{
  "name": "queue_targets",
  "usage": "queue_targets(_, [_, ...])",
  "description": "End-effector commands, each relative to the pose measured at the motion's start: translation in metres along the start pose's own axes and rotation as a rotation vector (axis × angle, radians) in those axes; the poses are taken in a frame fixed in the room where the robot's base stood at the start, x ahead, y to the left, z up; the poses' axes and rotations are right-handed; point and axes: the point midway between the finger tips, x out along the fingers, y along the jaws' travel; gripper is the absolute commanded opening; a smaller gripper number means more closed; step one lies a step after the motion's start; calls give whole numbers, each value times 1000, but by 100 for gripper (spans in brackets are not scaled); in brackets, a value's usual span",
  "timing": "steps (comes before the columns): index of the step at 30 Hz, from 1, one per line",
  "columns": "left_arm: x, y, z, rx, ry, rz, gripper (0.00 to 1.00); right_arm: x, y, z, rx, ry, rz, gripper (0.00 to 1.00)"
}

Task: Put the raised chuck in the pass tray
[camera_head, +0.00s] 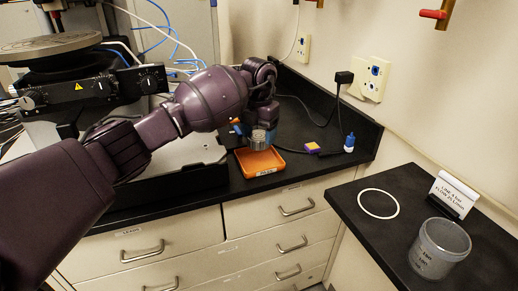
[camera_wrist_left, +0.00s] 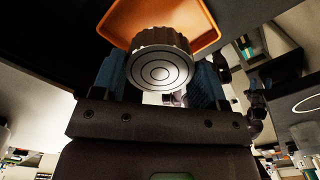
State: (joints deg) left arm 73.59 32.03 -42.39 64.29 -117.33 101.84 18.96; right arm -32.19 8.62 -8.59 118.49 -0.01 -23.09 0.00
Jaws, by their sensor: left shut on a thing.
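My left gripper (camera_head: 256,128) reaches across the black bench from the left and is shut on a grey ribbed metal cylinder, the chuck (camera_head: 259,140). In the left wrist view the chuck (camera_wrist_left: 160,68) shows its round face with concentric rings, between the blue finger pads. The orange tray (camera_head: 262,166) lies on the bench at the front edge, with a small label on its front. The chuck is at the tray's back part in the head view; I cannot tell whether it touches the tray floor. The tray (camera_wrist_left: 195,20) also shows behind the chuck in the left wrist view. My right gripper is not in view.
The profiler (camera_head: 75,85) is at left. A side counter at right holds a clear jar (camera_head: 438,249), a sign (camera_head: 454,194) and a white ring (camera_head: 378,204).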

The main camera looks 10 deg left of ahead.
Motion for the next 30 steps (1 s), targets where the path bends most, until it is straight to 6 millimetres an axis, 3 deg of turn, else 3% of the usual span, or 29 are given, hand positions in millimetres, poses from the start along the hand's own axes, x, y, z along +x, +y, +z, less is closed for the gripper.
queue_targets(1, [15,0,0,0,7,-4,10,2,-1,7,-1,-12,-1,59])
queue_targets(7, [47,0,0,1,8,-4,10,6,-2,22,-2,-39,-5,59])
queue_targets(21, [50,0,0,0,2,-1,10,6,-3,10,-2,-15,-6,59])
queue_targets(22, [51,0,0,0,2,-1,70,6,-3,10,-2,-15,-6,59])
queue_targets(26, [50,0,0,-1,2,-1,90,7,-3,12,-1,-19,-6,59])
queue_targets(30, [50,0,0,-1,2,-1,92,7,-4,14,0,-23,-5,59])
